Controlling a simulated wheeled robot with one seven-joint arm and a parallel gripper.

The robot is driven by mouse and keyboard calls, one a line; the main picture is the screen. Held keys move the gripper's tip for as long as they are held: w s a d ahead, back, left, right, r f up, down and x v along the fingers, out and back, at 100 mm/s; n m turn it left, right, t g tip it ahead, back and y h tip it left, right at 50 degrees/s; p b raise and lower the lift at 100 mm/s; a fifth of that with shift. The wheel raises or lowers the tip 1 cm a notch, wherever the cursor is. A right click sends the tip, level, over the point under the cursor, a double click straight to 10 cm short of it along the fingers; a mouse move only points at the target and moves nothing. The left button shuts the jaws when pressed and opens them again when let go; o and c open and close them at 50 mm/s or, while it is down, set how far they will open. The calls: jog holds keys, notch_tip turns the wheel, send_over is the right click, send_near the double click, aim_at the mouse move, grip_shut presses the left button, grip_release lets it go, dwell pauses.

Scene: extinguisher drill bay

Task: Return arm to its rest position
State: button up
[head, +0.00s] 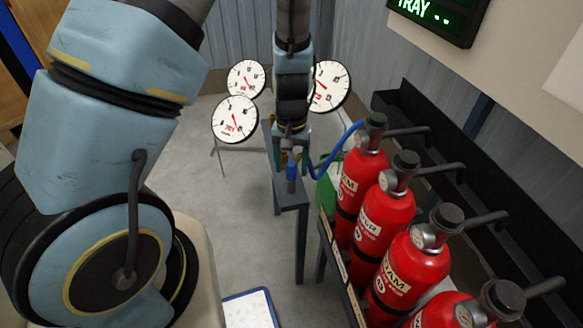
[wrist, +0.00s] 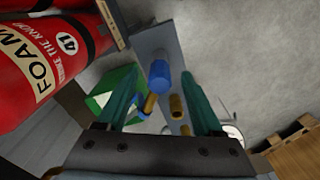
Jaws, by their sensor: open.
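My gripper (head: 290,160) points down over a narrow grey stand (head: 290,198) in the head view. Its two teal fingers are spread apart in the wrist view (wrist: 163,88), with no object clamped between them. A blue cylindrical piece (wrist: 159,76) shows at the stand beyond the fingers, with brass-coloured fittings (wrist: 176,106) nearer the palm. The blue piece also shows just below the gripper in the head view (head: 291,186). A blue hose (head: 334,158) curves from the farthest extinguisher towards the gripper; its end is hidden there.
Several red extinguishers (head: 401,265) stand in a rack at right, close to the gripper. Round dial gauges (head: 235,119) stand behind. A green object (head: 327,190) lies beside the stand. A blue-edged white panel (head: 247,311) is at the bottom. The floor left of the stand is clear.

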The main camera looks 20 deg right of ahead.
notch_tip(320, 180, up, 9)
jog(key=shift+r+p, duration=0.2)
jog(key=shift+p, duration=0.35)
jog(key=a+r+n+p, duration=0.1)
jog(key=a+r+p, duration=0.1)
jog(key=a+r, duration=0.3)
jog(key=a+r+n+t+p, duration=0.1)
jog(key=a+r, duration=0.5)
jog(key=a, duration=0.6)
jog(key=w+a+r+n+p, duration=0.1)
jog(key=a+r+n+p, duration=0.2)
jog(key=a+r, duration=0.2)
jog(key=a, duration=0.3)
jog(key=shift+a+r+t, duration=0.15)
jog(key=shift+t, duration=0.15)
